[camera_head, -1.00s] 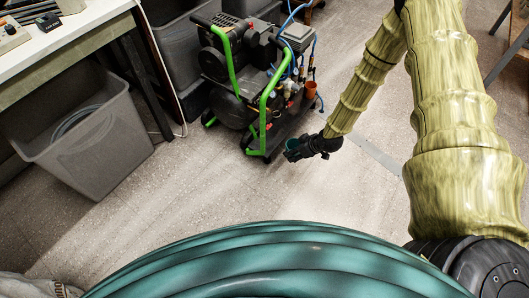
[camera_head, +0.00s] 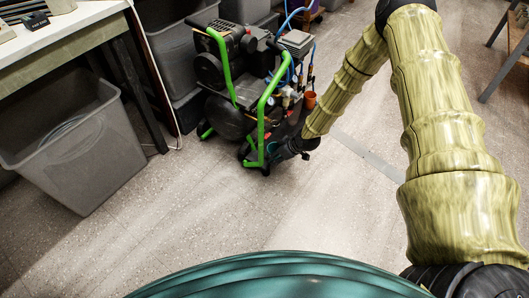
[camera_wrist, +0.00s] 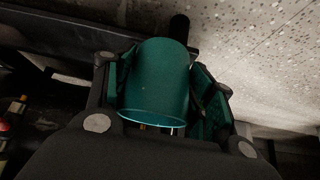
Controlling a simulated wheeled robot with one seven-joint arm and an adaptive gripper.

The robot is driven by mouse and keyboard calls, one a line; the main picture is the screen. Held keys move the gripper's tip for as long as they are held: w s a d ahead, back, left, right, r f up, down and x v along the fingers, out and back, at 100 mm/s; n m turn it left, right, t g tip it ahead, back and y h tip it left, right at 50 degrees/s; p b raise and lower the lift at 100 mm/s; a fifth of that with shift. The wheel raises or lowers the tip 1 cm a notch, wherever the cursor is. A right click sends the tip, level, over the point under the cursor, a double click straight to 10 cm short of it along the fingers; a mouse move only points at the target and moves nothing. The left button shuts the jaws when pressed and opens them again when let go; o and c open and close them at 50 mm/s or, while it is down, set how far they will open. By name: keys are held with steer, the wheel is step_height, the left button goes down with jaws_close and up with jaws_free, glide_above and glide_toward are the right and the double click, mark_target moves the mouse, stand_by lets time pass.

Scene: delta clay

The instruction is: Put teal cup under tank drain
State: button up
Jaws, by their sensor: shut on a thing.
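The teal cup (camera_wrist: 155,80) sits between the fingers of my gripper (camera_wrist: 160,95) in the wrist view, which is shut on it. In the head view my gripper (camera_head: 280,150) is low beside the front green leg of the compressor, and only a sliver of the teal cup (camera_head: 272,147) shows there. The compressor's dark tank (camera_head: 228,117) lies low between the green frame bars. The tank drain cannot be made out in either view. I cannot tell whether the cup is under the tank.
The compressor's green handle bar (camera_head: 264,110) rises right beside my gripper. A grey bin (camera_head: 75,140) stands at the left under a workbench (camera_head: 70,32). The floor (camera_head: 230,210) in front is clear.

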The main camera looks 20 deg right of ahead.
mark_target(269, 148)
steer(key=shift+w+a+b, duration=0.35)
steer(key=shift+w+a, duration=0.4)
steer(key=shift+w, duration=0.35)
steer(key=w+a+b, duration=0.1)
steer(key=w, duration=0.1)
steer(key=shift+w+a+f+b, duration=0.2)
steer(key=shift+w+a+b, duration=0.15)
steer(key=shift+a+b, duration=0.05)
steer(key=shift+w+a+f+b, duration=0.1)
steer(key=shift+w+f+b, duration=0.05)
steer(key=shift+b, duration=0.2)
steer(key=shift+f, duration=0.5)
